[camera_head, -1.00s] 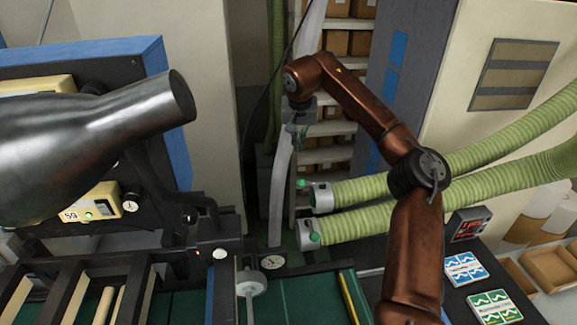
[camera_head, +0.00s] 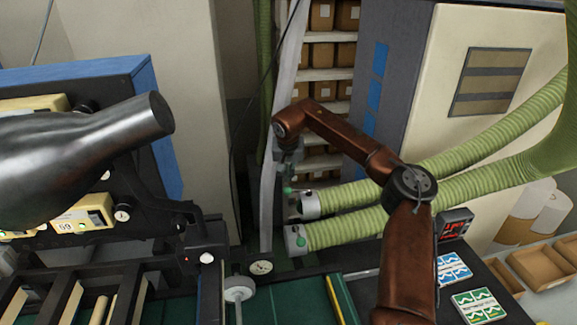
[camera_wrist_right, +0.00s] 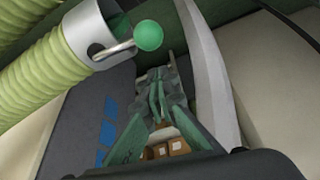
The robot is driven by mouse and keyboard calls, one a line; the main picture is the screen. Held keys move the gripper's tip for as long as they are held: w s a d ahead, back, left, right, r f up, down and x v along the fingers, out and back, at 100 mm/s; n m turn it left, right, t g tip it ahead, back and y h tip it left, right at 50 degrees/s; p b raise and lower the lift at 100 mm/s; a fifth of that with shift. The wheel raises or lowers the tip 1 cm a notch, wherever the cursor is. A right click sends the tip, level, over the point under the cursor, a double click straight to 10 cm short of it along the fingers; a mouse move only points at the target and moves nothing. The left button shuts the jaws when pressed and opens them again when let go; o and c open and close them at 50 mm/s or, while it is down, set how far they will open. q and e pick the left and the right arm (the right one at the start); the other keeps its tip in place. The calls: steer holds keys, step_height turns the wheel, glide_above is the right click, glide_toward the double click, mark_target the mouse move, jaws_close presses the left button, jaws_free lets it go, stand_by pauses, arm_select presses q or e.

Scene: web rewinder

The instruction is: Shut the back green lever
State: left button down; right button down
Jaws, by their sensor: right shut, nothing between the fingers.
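The back green lever (camera_head: 288,191) has a round green knob at the metal collar (camera_head: 310,204) of the upper green hose. In the right wrist view its knob (camera_wrist_right: 149,35) sits on a short metal rod beside the collar (camera_wrist_right: 88,32). My right gripper (camera_head: 288,172) points down just above this knob in the head view, its fingers closed with nothing between them. In the wrist view the fingertips (camera_wrist_right: 157,88) lie just below the knob; whether they touch it I cannot tell. My left gripper is not in view.
A second green knob (camera_head: 301,241) sits on the lower hose's collar, in front of the back one. A pale vertical strip (camera_head: 267,195) stands close to the left of the gripper. A red-lit control box (camera_head: 455,224) and shelves with boxes (camera_head: 332,75) are nearby.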

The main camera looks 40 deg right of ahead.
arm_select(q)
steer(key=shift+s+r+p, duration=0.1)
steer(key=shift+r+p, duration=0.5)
arm_select(e)
steer(key=shift+s+a+f+n, duration=0.25)
steer(key=shift+s+a+n, duration=0.15)
steer(key=shift+s+a, duration=0.5)
